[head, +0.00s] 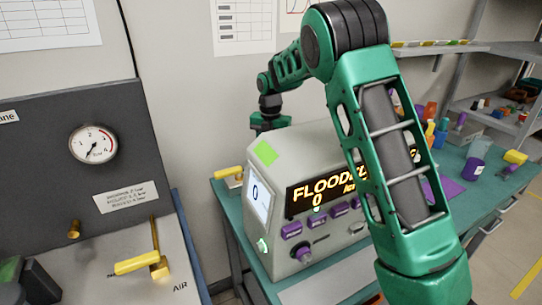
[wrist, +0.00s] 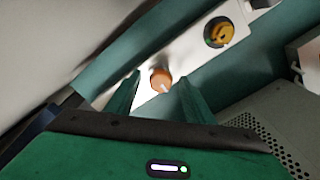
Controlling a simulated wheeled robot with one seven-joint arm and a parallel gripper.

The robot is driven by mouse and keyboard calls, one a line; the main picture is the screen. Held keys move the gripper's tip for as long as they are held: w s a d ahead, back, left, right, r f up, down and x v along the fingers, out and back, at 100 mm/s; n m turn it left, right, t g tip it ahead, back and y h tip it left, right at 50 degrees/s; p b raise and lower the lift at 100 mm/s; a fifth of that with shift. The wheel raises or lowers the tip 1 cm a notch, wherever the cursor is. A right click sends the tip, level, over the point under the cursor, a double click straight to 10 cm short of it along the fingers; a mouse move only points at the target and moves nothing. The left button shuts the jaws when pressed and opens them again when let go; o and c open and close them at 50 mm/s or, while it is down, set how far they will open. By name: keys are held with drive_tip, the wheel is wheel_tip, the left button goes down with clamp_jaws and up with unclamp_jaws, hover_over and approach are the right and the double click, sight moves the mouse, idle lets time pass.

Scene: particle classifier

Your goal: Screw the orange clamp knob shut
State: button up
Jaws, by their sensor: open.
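The orange clamp knob (wrist: 160,80) shows in the wrist view on a pale metal plate (wrist: 185,62). It has a small pale mark or pin at its lower right. My gripper (wrist: 158,92) is open, with one green finger to the left and one to the right of the knob in the picture. I cannot tell whether the fingers are level with the knob or still above it. In the head view my gripper (head: 268,122) is partly visible behind the grey machine, and the knob is hidden there.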

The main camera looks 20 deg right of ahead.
drive_tip(key=c, duration=1)
drive_tip(key=shift+d, duration=0.1)
drive_tip(key=shift+c, duration=0.2)
